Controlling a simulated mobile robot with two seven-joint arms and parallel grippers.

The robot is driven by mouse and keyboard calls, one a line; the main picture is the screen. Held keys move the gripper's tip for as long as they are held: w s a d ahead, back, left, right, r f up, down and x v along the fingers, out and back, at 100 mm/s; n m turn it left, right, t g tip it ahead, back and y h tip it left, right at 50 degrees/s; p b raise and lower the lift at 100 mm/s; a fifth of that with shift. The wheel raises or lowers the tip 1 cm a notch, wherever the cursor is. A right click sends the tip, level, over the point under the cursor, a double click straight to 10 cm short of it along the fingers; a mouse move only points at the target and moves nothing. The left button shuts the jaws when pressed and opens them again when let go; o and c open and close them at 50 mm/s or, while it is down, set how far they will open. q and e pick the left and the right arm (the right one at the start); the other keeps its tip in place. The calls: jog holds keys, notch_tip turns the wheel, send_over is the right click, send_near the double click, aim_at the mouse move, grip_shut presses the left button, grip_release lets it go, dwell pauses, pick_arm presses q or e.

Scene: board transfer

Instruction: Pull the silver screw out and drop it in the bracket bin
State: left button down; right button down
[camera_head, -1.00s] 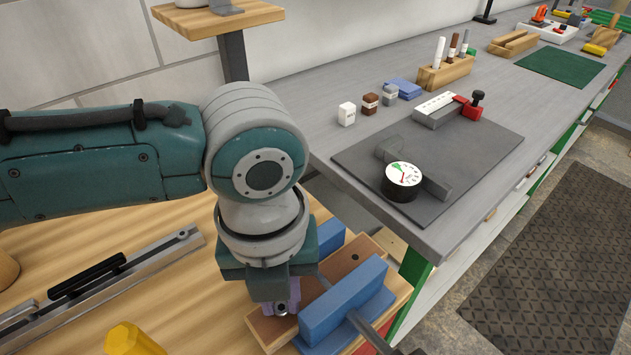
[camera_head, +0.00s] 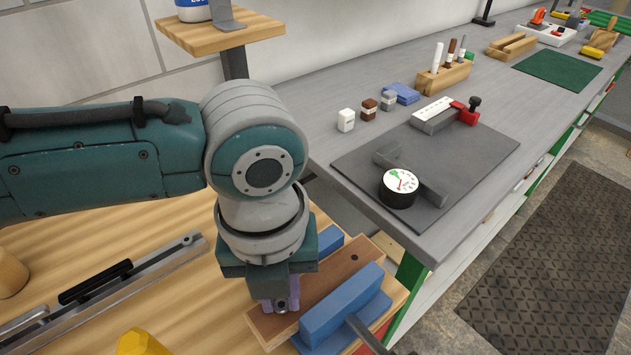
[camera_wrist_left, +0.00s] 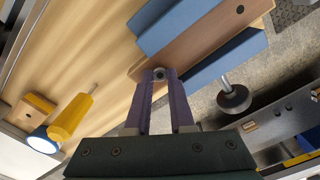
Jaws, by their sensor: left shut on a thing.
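A wooden board (camera_head: 350,262) is clamped between the blue jaws of a vise (camera_head: 342,305) at the bench's front corner. The board (camera_wrist_left: 205,45) and blue jaws also show in the left wrist view. My left gripper (camera_head: 279,300) points down at the board's near left end. Its purple fingers (camera_wrist_left: 160,82) are shut on the small silver screw (camera_wrist_left: 159,73), whose round end shows between the fingertips. I cannot tell how deep the screw sits in the board. My right gripper is in neither view. I cannot make out the bracket bin.
A yellow-handled tool (camera_head: 140,343) and a metal rail (camera_head: 105,290) lie on the wooden bench left of the vise. The vise's handle (camera_wrist_left: 232,95) sticks out over the floor. A grey bench (camera_head: 335,180) with a dial gauge (camera_head: 399,184) stands beyond.

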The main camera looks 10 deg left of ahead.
aim_at(281, 304)
pick_arm(q)
jog(key=c, duration=0.7)
grip_release()
notch_tip(281, 304, up, 9)
jog(key=s+d+n+t+h, duration=0.2)
jog(key=s+d+n+h, duration=0.3)
jog(key=n, duration=0.8)
jog(key=s+a+n+t+y, duration=0.2)
jog(key=s+a+n+y, duration=0.4)
jog(key=a+n, duration=0.95)
notch_tip(281, 304, up, 34)
jog(key=s+d+n+h+p, duration=0.1)
jog(key=n+p, duration=0.1)
jog(key=p, duration=3.3)
jog(key=shift+r+p, duration=0.25)
jog(key=shift+p, duration=0.1)
